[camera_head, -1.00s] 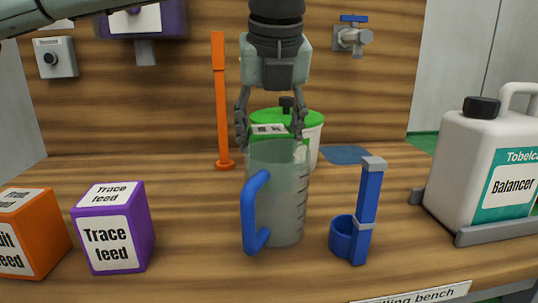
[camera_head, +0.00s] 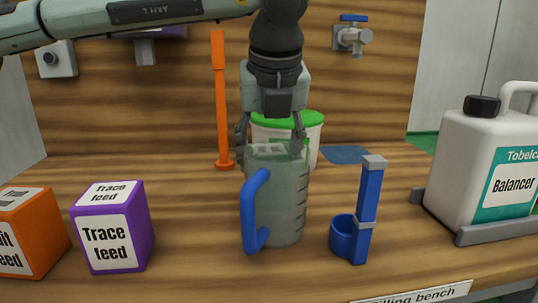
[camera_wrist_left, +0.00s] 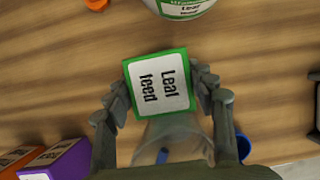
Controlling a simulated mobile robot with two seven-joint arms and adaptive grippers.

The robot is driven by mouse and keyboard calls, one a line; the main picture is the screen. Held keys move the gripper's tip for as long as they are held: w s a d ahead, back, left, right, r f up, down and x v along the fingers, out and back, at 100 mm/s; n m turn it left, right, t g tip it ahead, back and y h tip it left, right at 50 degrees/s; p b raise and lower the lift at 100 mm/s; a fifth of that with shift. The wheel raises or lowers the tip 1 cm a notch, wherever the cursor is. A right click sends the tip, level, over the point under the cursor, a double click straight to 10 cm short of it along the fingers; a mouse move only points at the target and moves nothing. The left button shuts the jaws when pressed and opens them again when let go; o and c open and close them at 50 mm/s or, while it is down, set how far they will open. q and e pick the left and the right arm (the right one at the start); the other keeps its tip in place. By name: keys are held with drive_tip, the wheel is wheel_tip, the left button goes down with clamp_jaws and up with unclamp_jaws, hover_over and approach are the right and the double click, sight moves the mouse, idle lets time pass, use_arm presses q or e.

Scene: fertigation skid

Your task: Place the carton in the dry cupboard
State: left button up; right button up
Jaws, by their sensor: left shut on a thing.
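A green carton (camera_wrist_left: 158,84) with a white "Leaf feed" label sits between the fingers of my left gripper (camera_wrist_left: 160,90) in the left wrist view. In the head view my left gripper (camera_head: 271,138) points down and is shut on this carton, behind the clear measuring jug (camera_head: 284,205). The carton shows only partly there, dimly through the jug, so I cannot tell whether its base touches the bench. The dry cupboard is not in view. My right gripper is not in view.
A purple "Trace feed" carton (camera_head: 112,228) and an orange carton (camera_head: 30,232) stand at left. A white tub with a green lid (camera_head: 288,120) and an orange post (camera_head: 221,110) are behind. A blue holder (camera_head: 366,210) and a white Balancer canister (camera_head: 485,170) are at right.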

use_arm(q)
drive_tip(key=o, duration=1.5)
drive_tip(key=shift+c, duration=0.2)
